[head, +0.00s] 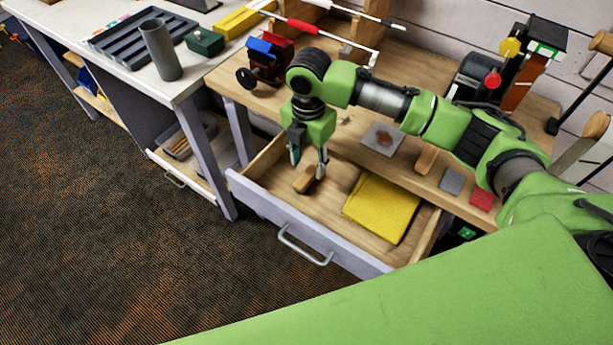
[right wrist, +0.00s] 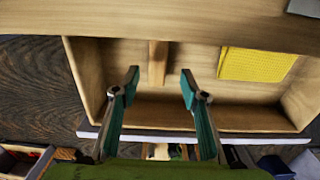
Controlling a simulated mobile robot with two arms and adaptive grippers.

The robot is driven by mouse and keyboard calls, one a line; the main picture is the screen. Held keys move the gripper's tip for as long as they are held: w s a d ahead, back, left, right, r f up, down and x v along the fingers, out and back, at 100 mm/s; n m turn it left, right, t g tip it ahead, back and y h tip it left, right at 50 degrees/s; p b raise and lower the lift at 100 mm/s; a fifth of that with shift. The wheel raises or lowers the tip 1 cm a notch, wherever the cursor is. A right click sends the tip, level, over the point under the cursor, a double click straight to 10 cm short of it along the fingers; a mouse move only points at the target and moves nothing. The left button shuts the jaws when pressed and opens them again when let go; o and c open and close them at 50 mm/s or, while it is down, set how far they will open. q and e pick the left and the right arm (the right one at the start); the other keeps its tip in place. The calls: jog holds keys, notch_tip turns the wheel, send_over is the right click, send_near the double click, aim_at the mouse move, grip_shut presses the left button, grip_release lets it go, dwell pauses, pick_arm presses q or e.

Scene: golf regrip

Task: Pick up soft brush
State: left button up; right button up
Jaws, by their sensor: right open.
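A small wooden piece (head: 304,180), which looks like the soft brush, lies in the open drawer (head: 265,208); its bristles cannot be made out. It also shows in the right wrist view (right wrist: 157,62), pointing away from the camera. My right gripper (head: 308,160) is over the drawer, open and empty, with its fingers pointing down. In the right wrist view its two teal-padded fingertips (right wrist: 160,84) stand apart, one to each side of the wooden piece's line, with nothing between them. My left gripper is not in view.
A yellow cloth (head: 382,208) lies in the drawer to the right of the wooden piece. The workbench (head: 345,135) above the drawer carries a red and blue vise (head: 268,60), flat plates and a wooden block (head: 427,158). The drawer's front wall and handle (head: 305,250) stick out.

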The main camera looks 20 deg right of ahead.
aim_at(307, 174)
jog(key=shift+w+f, duration=0.1)
jog(key=shift+f, duration=0.65)
notch_tip(307, 174, down, 4)
jog(key=shift+w+f+p, duration=0.1)
jog(key=shift+f+p, duration=0.05)
jog(key=shift+p, duration=0.35)
jog(key=shift+f, duration=0.4)
jog(key=shift+c, duration=0.8)
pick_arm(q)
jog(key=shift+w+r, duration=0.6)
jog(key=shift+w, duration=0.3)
pick_arm(e)
grip_shut()
